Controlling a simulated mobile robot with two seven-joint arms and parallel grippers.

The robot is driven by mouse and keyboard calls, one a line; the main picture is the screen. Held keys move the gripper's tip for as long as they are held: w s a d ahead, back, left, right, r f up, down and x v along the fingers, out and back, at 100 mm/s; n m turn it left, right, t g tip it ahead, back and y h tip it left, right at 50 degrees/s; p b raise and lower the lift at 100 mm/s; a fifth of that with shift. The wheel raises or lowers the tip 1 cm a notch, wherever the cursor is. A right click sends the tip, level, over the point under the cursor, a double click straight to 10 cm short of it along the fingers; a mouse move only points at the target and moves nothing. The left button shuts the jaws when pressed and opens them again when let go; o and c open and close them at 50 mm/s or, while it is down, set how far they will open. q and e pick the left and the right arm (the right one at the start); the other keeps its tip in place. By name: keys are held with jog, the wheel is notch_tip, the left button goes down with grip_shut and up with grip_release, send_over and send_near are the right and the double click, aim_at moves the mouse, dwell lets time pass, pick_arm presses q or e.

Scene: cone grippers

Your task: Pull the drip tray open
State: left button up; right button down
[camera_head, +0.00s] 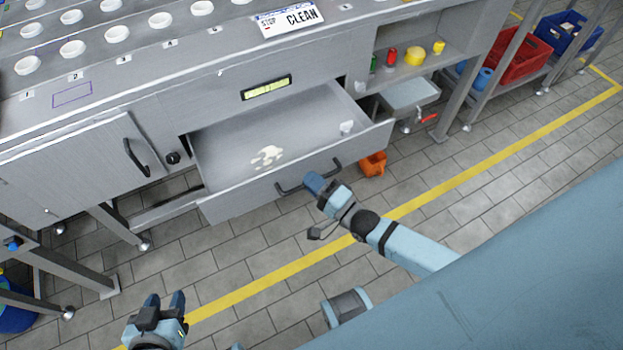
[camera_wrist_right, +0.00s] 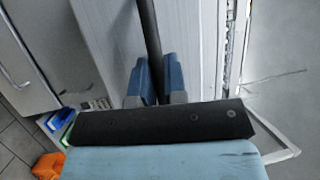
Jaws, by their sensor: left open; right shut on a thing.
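The drip tray (camera_head: 240,199) is a wide grey drawer that stands pulled out from under the steel counter. A pale spill (camera_head: 267,156) and a small white thing (camera_head: 347,127) lie on its floor. A dark bar handle (camera_head: 290,190) runs along its front. My right gripper (camera_head: 313,182) is shut on this handle. In the right wrist view, the blue fingers of my right gripper (camera_wrist_right: 161,80) sit on both sides of the dark handle bar (camera_wrist_right: 150,40). My left gripper (camera_head: 164,303) is open and empty at the lower left, above the floor and apart from the tray.
An orange thing (camera_head: 373,164) lies on the floor beside the tray's right end. A cabinet door with a black handle (camera_head: 137,158) is to the left. A small sink (camera_head: 411,93) is to the right. Tiled floor with a yellow line (camera_head: 470,172) lies open in front.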

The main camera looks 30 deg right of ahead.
jog(key=c, duration=1.2)
grip_release()
pick_arm(q)
jog(key=shift+p, duration=0.4)
pick_arm(e)
jog(key=v, duration=1.3)
jog(key=shift+s+d+f, duration=0.1)
jog(key=shift+s+d, duration=0.1)
jog(key=shift+s, duration=0.15)
